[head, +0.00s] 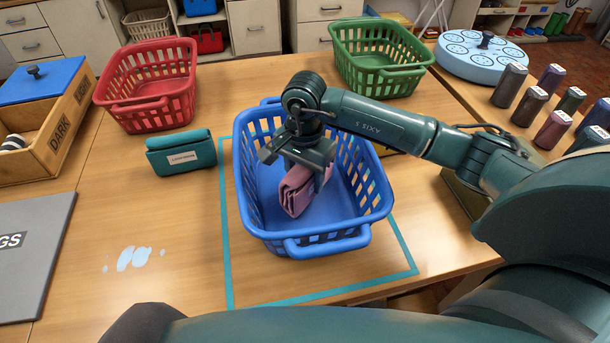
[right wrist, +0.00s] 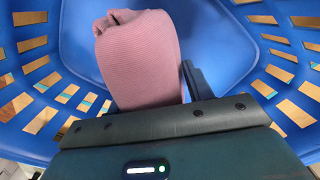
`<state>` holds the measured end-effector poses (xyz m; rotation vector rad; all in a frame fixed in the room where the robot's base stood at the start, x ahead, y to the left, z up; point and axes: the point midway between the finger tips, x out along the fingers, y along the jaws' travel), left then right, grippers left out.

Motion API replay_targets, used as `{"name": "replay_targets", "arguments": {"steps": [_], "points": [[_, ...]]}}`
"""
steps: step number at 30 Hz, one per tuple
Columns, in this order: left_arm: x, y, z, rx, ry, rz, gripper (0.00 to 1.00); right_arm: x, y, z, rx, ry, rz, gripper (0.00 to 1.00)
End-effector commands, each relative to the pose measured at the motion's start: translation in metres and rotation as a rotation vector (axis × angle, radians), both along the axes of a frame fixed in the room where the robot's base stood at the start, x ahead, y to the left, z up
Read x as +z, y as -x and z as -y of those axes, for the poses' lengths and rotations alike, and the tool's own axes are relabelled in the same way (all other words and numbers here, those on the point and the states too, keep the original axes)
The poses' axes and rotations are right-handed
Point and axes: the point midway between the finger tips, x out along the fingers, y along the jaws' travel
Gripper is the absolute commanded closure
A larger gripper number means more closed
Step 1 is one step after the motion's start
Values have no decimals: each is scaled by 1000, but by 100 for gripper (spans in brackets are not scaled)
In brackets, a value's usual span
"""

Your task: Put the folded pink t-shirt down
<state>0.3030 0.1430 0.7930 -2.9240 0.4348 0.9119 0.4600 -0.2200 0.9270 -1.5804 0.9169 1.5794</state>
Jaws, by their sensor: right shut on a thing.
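The folded pink t-shirt (head: 296,192) is inside the blue basket (head: 325,247), within its walls. In the right wrist view the pink t-shirt (right wrist: 140,60) shows in front of the blue basket floor (right wrist: 235,40). My right gripper (head: 308,172) reaches down into the basket and is shut on the t-shirt. I cannot tell whether the t-shirt touches the basket floor. My left gripper is not in view.
The blue basket stands inside a teal tape outline (head: 228,265) on the wooden table. Several dark canisters (head: 530,105) stand at the right.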

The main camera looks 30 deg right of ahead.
Motion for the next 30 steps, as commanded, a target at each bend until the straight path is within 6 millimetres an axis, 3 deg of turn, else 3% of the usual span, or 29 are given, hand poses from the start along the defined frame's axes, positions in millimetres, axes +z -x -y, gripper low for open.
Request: {"name": "replay_targets", "arguments": {"steps": [5, 6, 13, 23, 30], "points": [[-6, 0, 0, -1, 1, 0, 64, -5, 0, 0, 0, 0, 1, 76], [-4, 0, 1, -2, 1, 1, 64, -3, 0, 0, 0, 0, 0, 47], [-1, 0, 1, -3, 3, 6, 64, -3, 0, 0, 0, 0, -1, 28], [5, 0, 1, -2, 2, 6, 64, 2, 0, 0, 0, 0, -1, 27], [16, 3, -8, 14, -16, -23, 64, 48, -2, 5, -13, 1, 2, 27]]}}
